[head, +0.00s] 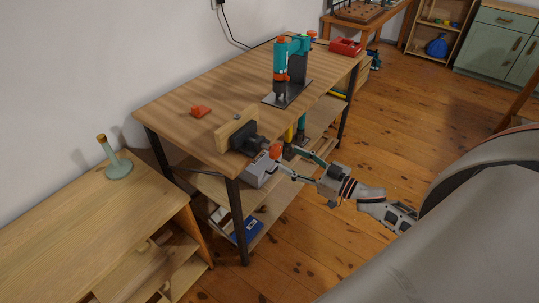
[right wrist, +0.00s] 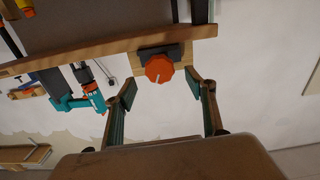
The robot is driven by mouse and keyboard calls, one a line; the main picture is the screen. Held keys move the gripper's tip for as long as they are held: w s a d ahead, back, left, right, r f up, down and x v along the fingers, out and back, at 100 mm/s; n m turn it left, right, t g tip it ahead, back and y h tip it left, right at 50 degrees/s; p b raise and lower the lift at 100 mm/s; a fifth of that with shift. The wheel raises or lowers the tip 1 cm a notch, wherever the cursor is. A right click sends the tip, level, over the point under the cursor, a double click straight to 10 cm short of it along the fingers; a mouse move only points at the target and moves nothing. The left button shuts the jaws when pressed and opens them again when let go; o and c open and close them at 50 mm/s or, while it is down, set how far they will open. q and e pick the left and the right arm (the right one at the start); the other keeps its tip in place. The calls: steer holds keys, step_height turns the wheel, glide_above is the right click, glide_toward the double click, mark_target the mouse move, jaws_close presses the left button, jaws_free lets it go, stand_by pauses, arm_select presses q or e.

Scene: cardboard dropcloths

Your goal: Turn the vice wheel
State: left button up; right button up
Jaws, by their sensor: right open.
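The vice is mounted at the near front edge of the workbench, with a wooden jaw (head: 235,129) and a dark body (head: 248,139). Its orange wheel (head: 275,151) faces out from the bench. In the right wrist view the orange wheel (right wrist: 159,69) has a pale mark and sits in front of the dark vice body (right wrist: 174,51). My right gripper (head: 281,161) is open in front of the wheel. In the right wrist view its fingers (right wrist: 161,86) stand apart on either side of the wheel, with no clear contact. My left gripper is not in view.
The workbench top (head: 185,97) carries a small orange object (head: 201,111), a teal and orange drill press (head: 298,65) and a red tray (head: 345,47). A wooden cabinet (head: 70,215) with a green-based item (head: 116,163) stands at left. The floor (head: 405,120) at right is largely clear.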

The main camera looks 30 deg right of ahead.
mark_target(279, 153)
steer(key=x, duration=0.7)
steer(key=shift+w, duration=0.2)
steer(key=c, duration=1.1)
